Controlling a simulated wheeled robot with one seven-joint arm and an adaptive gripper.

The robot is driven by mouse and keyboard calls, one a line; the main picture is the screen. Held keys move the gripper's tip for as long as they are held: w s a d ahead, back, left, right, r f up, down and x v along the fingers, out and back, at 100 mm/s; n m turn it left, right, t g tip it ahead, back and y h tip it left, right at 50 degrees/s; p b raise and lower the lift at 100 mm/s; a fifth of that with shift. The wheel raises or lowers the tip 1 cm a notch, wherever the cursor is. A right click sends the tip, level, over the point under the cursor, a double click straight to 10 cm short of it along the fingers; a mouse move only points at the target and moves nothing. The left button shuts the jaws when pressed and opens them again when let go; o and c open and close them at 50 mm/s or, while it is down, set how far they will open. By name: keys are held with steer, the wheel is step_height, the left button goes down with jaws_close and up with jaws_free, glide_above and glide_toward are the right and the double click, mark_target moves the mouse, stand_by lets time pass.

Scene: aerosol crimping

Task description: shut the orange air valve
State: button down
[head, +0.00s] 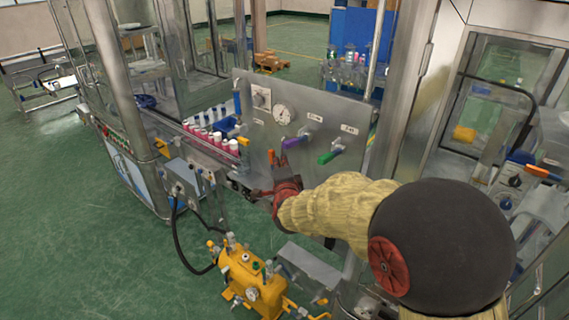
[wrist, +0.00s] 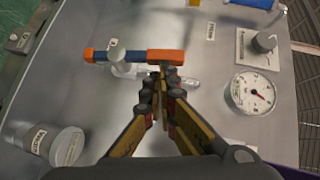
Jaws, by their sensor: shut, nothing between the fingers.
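The orange air valve's handle (head: 271,157) stands out from the grey panel, below and left of the gauge, in the head view. In the wrist view the valve's bar handle (wrist: 165,56) lies across the upper middle, orange at both ends with blue between, on a pale valve body (wrist: 121,62). My gripper (wrist: 161,78) is shut and empty, its fingertips right beside the orange right end of the bar. I cannot tell whether they touch it. In the head view my gripper (head: 262,190) is just below the handle, partly hidden by my wrist.
A yellow tank (head: 252,284) stands on the floor below.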

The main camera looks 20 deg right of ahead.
mark_target(269, 155)
steer(key=w+a+n+g+p, duration=0.1)
steer(key=p, duration=0.2)
steer(key=w+a+r+n+g+p, duration=0.1)
steer(key=w+p, duration=0.1)
steer(key=p, duration=0.2)
steer(key=shift+w+a, duration=0.15)
steer(key=shift+a, duration=0.1)
steer(key=shift+w+a+g+p, duration=0.15)
steer(key=shift+w+g+p, duration=0.05)
steer(key=shift+g+p, duration=0.15)
steer(key=shift+n+g+h, duration=0.3)
steer(key=shift+g+h, duration=0.05)
steer(key=shift+h, duration=0.05)
steer(key=shift+w+a+f, duration=0.65)
steer(key=shift+w+f, duration=0.05)
steer(key=shift+w, duration=0.2)
steer(key=shift+w+a+f, duration=0.65)
steer(key=shift+w+f, duration=0.05)
steer(key=shift+w, duration=0.2)
steer(key=shift+w+f, duration=0.1)
steer(key=shift+f, duration=0.05)
stand_by(0.7)
